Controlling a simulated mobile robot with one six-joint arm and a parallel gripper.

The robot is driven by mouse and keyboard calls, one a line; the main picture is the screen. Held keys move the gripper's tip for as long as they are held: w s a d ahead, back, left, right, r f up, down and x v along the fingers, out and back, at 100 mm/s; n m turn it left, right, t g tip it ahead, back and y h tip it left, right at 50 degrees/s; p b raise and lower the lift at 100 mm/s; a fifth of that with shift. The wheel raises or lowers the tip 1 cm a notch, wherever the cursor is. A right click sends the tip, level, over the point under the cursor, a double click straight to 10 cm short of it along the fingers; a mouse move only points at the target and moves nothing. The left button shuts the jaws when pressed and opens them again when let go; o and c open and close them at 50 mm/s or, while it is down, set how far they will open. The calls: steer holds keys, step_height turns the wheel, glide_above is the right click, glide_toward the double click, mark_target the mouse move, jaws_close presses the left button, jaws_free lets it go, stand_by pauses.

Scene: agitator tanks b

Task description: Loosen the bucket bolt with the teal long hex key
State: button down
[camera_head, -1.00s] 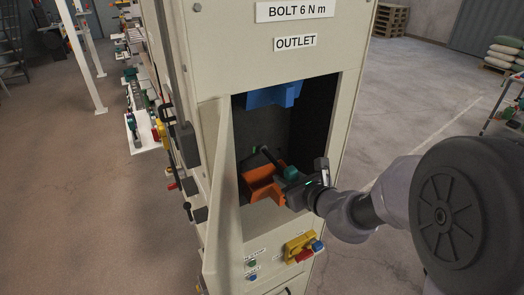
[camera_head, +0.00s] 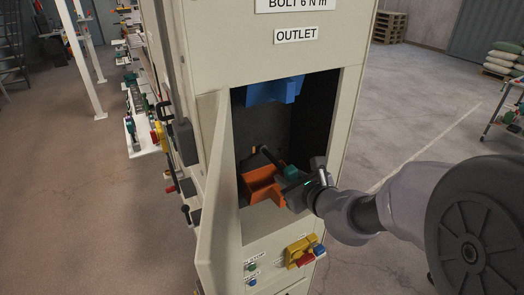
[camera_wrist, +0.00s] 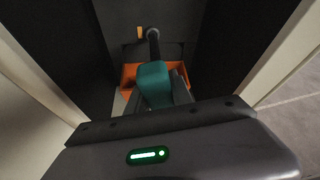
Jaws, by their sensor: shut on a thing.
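My gripper (camera_head: 298,180) reaches into the open outlet of the cream cabinet and is shut on the teal handle of the long hex key (camera_head: 290,172). In the wrist view the teal handle (camera_wrist: 154,82) sits between my fingers, with its dark shaft pointing away into the outlet. An orange bucket (camera_head: 262,185) is inside the outlet, just below and left of the key; it also shows in the wrist view (camera_wrist: 128,76). The bucket bolt cannot be made out, and I cannot tell whether the key's tip is seated on anything.
A blue part (camera_head: 273,90) hangs at the top of the outlet. The open door (camera_head: 218,190) stands at its left. Below the opening are a yellow switch box (camera_head: 300,252) and small buttons.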

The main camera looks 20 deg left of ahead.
steer(key=shift+w+d+n+t+h+b, duration=0.1)
steer(key=shift+n+t+h+b, duration=0.55)
steer(key=shift+b, duration=3.7)
steer(key=shift+w+r+n+t+b, duration=0.1)
steer(key=shift+n+t+b, duration=1)
steer(key=shift+b, duration=3.8)
